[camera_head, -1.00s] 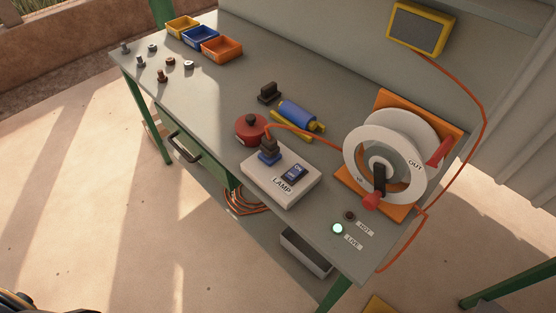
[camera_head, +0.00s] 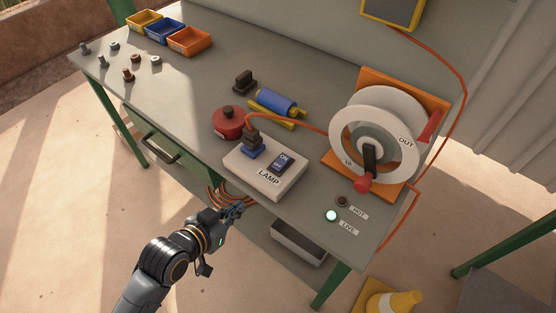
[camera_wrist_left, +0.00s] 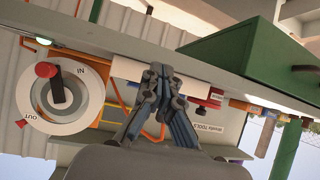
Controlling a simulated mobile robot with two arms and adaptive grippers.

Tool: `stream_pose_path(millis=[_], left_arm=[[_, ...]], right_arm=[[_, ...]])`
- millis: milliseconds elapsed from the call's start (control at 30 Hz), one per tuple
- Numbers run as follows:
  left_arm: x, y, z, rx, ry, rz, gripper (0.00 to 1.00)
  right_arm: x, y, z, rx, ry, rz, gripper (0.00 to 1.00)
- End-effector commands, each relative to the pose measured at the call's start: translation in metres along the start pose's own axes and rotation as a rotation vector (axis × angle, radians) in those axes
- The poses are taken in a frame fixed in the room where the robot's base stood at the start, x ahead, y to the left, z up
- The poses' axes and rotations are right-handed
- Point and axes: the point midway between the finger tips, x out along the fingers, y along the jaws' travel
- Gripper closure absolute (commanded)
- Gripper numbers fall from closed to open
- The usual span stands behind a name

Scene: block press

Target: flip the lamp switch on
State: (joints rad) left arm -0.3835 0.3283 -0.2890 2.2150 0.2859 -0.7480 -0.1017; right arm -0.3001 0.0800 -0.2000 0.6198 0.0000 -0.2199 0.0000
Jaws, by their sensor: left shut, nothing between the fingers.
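The lamp switch (camera_head: 282,163) is a dark blue rocker marked ON and OFF. It sits on top of a white box (camera_head: 263,182) labelled LAMP, near the table's front edge. A plug with a blue base (camera_head: 252,146) stands in the same box, with an orange cable nearby. My left gripper (camera_head: 238,209) is shut and empty, just in front of the table edge, below and left of the box, apart from the switch. In the left wrist view its closed fingers (camera_wrist_left: 158,72) overlap the pale box front (camera_wrist_left: 190,84); the switch face does not show there. My right gripper is not in view.
A cable reel (camera_head: 375,140) with a red-knobbed handle stands right of the box. A lit lamp marked LIVE (camera_head: 331,215) is near the front right. A drawer handle (camera_head: 160,153) juts out at left.

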Motion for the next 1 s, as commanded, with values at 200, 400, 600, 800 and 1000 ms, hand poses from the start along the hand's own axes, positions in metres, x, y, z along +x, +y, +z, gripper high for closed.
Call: stream_pose_path(millis=[200,400,600,800,1000], left_arm=[[-0.003,0.015,-0.074,0.056,0.318,0.093,1.00],[-0.010,0.017,-0.100,0.060,0.446,0.119,1.00],[-0.011,0.017,-0.103,0.058,0.466,0.122,1.00],[-0.011,0.017,-0.104,0.058,0.465,0.121,1.00],[0.004,0.019,-0.113,0.057,0.467,0.120,1.00]], right_arm=[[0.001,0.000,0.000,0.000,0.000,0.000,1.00],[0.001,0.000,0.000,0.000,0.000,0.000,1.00],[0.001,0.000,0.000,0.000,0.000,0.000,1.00],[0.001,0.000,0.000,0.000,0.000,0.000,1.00],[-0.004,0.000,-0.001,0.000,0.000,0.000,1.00]])
